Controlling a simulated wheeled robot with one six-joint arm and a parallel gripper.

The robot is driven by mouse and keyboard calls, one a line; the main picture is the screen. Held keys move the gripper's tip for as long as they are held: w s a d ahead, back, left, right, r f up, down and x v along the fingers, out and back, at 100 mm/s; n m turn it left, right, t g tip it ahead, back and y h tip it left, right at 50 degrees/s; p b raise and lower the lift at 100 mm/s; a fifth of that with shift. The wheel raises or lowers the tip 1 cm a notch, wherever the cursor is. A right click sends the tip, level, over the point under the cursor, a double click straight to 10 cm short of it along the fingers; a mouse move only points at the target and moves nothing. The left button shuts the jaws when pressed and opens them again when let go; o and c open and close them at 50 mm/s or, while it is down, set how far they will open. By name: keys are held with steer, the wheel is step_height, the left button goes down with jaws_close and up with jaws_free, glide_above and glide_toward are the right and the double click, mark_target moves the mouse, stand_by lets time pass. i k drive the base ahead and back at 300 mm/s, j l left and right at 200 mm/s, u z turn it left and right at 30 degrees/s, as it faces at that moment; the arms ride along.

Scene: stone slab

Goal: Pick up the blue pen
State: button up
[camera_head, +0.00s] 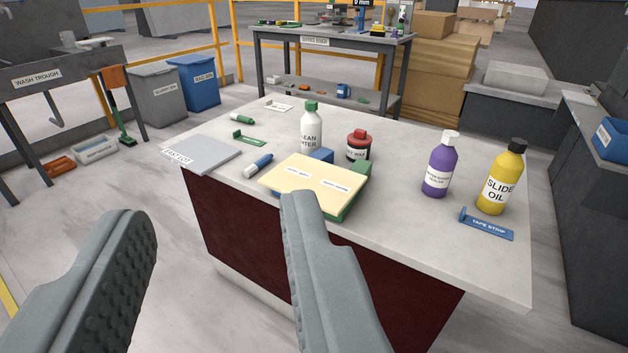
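The blue pen (257,165) is a short marker with a blue part and a white part. It lies on the pale stone slab (400,225), between the grey plate and the cream board. My gripper (215,205) is open, with its two grey fingers wide apart in the foreground. It is in front of the slab's near edge, and nothing is seen between the fingers. The pen is beyond the fingertips and shows in the gap between them, unobstructed.
A grey plate (200,154) lies left of the pen; a cream board (314,180) lies right, close by. A green marker (235,118), white bottle (311,130), red-capped jar (358,146), purple bottle (439,168) and yellow oil bottle (499,182) also stand or lie there.

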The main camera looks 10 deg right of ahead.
mark_target(254, 167)
steer(key=i+j, duration=0.15)
steer(key=i+l, duration=0.2)
steer(key=i, duration=0.3)
steer(key=i+l, duration=0.25)
steer(key=i, duration=0.25)
steer(key=i+l, duration=0.2)
steer(key=l, duration=0.15)
steer(key=u, duration=0.05)
